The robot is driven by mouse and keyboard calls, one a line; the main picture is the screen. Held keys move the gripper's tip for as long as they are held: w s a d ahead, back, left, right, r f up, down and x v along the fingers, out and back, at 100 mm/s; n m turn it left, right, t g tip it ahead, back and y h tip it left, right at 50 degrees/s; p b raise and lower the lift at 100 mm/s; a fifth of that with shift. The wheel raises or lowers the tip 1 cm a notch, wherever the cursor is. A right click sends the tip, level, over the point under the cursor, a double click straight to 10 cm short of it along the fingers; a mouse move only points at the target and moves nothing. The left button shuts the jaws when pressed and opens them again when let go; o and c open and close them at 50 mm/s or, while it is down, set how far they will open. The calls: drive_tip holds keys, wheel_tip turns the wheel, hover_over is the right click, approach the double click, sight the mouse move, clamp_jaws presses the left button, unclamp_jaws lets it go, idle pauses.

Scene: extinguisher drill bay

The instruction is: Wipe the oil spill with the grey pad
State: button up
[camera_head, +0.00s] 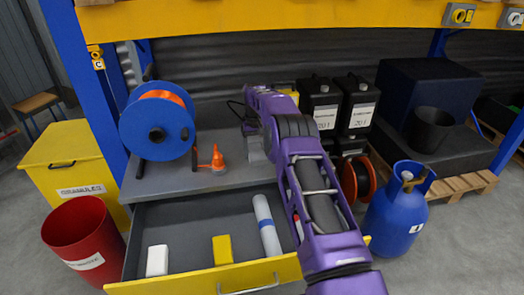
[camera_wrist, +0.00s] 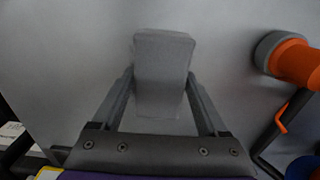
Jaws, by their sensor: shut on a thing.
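My gripper (camera_wrist: 160,78) is shut on the grey pad (camera_wrist: 164,60), which sits between its two fingers in the wrist view. Behind the pad is a plain grey surface. In the head view my purple arm reaches over the grey bench top (camera_head: 200,180), and a light grey piece, probably the pad (camera_head: 256,149), shows at its end. I cannot tell whether the pad touches the bench. I see no oil spill in either view; my arm hides part of the bench.
Below, an open drawer (camera_head: 185,215) holds a white block, a yellow block and a pale roll. Black canisters (camera_head: 321,105) stand at the back; a blue gas cylinder (camera_head: 398,212) stands right.

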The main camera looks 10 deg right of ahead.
drive_tip(key=shift+d+f, duration=0.1)
drive_tip(key=shift+d, duration=5.05)
drive_tip(key=shift+a, duration=5.35)
drive_tip(key=shift+r+p, duration=1.9)
drive_tip(key=shift+r, duration=1.25)
drive_tip(key=shift+r+p, duration=1.25)
drive_tip(key=shift+r, duration=0.3)
